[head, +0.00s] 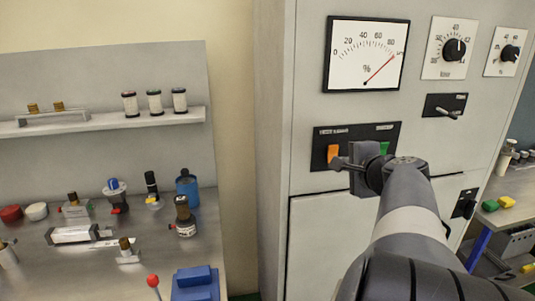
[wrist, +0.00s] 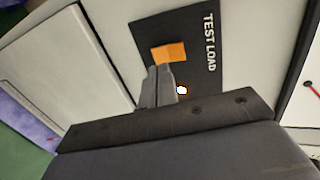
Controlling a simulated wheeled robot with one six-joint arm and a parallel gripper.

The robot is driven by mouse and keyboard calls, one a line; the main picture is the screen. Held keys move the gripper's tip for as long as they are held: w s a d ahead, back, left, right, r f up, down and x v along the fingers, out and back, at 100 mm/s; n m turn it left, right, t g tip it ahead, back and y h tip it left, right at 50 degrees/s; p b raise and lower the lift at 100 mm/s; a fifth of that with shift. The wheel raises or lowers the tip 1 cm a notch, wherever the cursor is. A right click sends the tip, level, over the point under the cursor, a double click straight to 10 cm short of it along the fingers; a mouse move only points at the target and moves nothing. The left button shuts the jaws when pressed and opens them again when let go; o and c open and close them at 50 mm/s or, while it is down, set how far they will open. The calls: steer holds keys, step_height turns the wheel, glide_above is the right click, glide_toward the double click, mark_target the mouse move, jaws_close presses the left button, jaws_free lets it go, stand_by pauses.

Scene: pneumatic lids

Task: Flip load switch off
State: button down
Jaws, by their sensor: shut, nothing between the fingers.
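The load switch is an orange rocker (head: 333,153) on a black plate (head: 316,168) on the cabinet front. In the wrist view the orange rocker (wrist: 168,53) sits beside the label TEST LOAD. My gripper (head: 339,163) is shut and empty, its fingertips at the lower edge of the rocker in the head view. In the wrist view the fingertips (wrist: 164,70) overlap the rocker's near edge; I cannot tell whether they touch it. A small bright white spot (wrist: 182,90) shows on the plate next to the fingers. My gripper hides part of the plate.
A green part (head: 384,148) shows on the same plate, partly behind my gripper. Above are a percent gauge (head: 366,54) with its needle near the high end, and two dials (head: 454,50). A lever switch (head: 446,112) is at right. A cluttered bench (head: 100,265) stands left.

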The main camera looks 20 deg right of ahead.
mark_target(333, 154)
steer(key=x, duration=0.4)
steer(key=shift+w+f+p, duration=0.15)
steer(key=shift+w+p, duration=0.15)
steer(key=shift+p, duration=0.05)
steer(key=b, duration=0.3)
steer(key=shift+w+d+f+t, duration=0.1)
steer(key=shift+t, duration=0.2)
steer(key=shift+f, duration=0.1)
